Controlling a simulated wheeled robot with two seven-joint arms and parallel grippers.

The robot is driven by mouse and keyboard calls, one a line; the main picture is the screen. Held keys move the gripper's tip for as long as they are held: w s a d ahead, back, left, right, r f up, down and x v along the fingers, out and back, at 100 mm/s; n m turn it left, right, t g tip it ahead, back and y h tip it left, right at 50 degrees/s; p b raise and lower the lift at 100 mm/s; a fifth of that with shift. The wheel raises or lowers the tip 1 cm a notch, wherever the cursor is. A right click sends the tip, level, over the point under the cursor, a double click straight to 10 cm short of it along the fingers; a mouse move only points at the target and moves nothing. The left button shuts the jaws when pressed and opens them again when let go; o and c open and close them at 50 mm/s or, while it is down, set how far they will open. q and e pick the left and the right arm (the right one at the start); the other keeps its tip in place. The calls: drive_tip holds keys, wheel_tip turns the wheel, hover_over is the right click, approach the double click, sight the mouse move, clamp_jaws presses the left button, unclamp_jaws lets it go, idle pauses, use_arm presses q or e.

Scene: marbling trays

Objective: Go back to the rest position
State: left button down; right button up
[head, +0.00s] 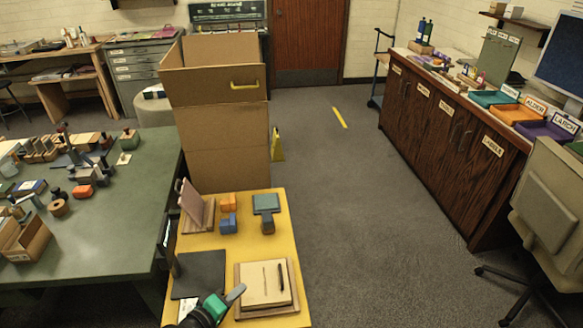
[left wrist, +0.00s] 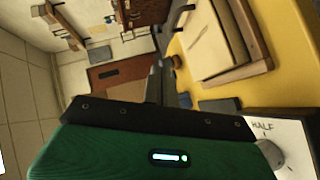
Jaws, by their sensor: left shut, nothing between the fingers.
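My left gripper (head: 236,293) shows at the bottom of the head view, at the front of the yellow table (head: 230,258). It is shut and empty, beside the left edge of a wooden board with a pale sheet (head: 257,284) on it. In the left wrist view its dark fingers (left wrist: 158,84) lie together in front of its green body, with nothing between them. My right gripper is in neither view.
A dark flat plate (head: 199,274), orange and blue blocks (head: 228,224) and a teal-topped block (head: 266,203) are on the yellow table. A crowded green table (head: 100,230) stands left. Stacked cardboard boxes (head: 222,150) stand behind. Grey floor (head: 370,240) is clear to the right.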

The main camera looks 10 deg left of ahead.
use_arm(q)
drive_tip(key=s+d+m+g+y, duration=0.2)
drive_tip(key=s+m+g, duration=0.4)
drive_tip(key=s, duration=0.4)
drive_tip(key=s+a+r+m+g+y, duration=0.1)
drive_tip(key=s+a+m+g+y, duration=0.3)
drive_tip(key=s, duration=0.6)
wheel_tip(320, 180, down, 31)
drive_tip(key=s+a+m, duration=0.1)
drive_tip(key=s+a+f+g, duration=0.1)
drive_tip(key=s+a+f, duration=0.1)
drive_tip(key=s+f, duration=0.7)
drive_tip(key=s+a+f+g, duration=0.1)
drive_tip(key=s+f, duration=0.9)
drive_tip(key=shift+a+f+y, duration=0.15)
drive_tip(key=shift+a+y, duration=0.15)
drive_tip(key=shift+a, duration=0.05)
drive_tip(key=shift+m, duration=0.3)
